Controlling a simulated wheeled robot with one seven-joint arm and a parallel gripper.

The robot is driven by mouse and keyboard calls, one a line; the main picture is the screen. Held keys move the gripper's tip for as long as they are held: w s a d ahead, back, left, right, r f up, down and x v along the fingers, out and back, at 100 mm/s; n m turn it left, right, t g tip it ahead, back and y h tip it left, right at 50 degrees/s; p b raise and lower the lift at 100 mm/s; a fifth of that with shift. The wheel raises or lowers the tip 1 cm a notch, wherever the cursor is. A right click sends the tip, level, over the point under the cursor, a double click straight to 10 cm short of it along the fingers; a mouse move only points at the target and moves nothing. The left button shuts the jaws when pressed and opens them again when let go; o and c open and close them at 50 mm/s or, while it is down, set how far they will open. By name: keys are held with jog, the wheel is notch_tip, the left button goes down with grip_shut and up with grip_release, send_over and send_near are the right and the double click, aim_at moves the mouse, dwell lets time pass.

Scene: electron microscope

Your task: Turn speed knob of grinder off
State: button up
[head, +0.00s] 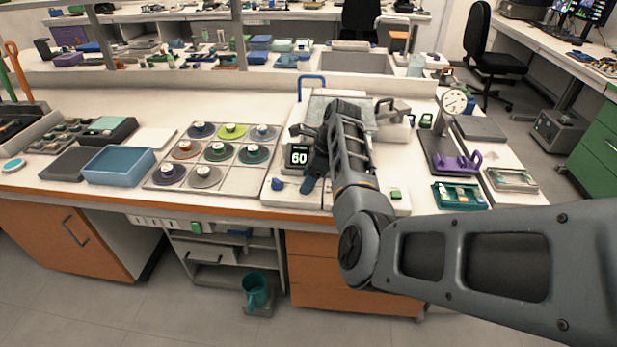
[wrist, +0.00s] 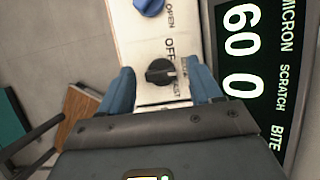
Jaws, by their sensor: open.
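The speed knob (wrist: 160,72) is a small black dial on the white front panel of the grinder (head: 270,199). In the wrist view an "OFF" label is printed beside it, along with another label partly hidden. My gripper (wrist: 162,84) is open, its two blue fingers on either side of the knob with a visible gap to each. I cannot tell how deep the fingertips reach. A blue knob (wrist: 149,6) sits by the "OPEN" label. The display (wrist: 243,60) reads 60 and 0; in the head view (head: 298,157) it shows 60. My arm hides the black knob in the head view.
A grid of colored discs (head: 219,152) lies left of the grinder, with a blue bin (head: 118,166) beyond it. A stand with a round dial gauge (head: 453,102) and a teal tray (head: 460,196) are on the right. The bench's front edge runs close below the panel.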

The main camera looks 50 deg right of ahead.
jog(key=shift+c, duration=0.5)
jog(key=c, duration=0.9)
jog(key=shift+c, duration=0.2)
jog(key=shift+n, duration=0.4)
jog(key=shift+n+g+y, duration=0.3)
jog(key=shift+n, duration=0.3)
jog(key=n+g, duration=0.1)
jog(key=n, duration=0.2)
jog(key=shift+d+y, duration=0.1)
jog(key=shift+y, duration=0.3)
jog(key=n+g+b, duration=0.1)
jog(key=n, duration=0.3)
jog(key=shift+w+f, duration=0.1)
jog(key=shift+w+n+g+b, duration=0.1)
jog(key=shift+n+g+b, duration=0.8)
jog(key=shift+n, duration=0.5)
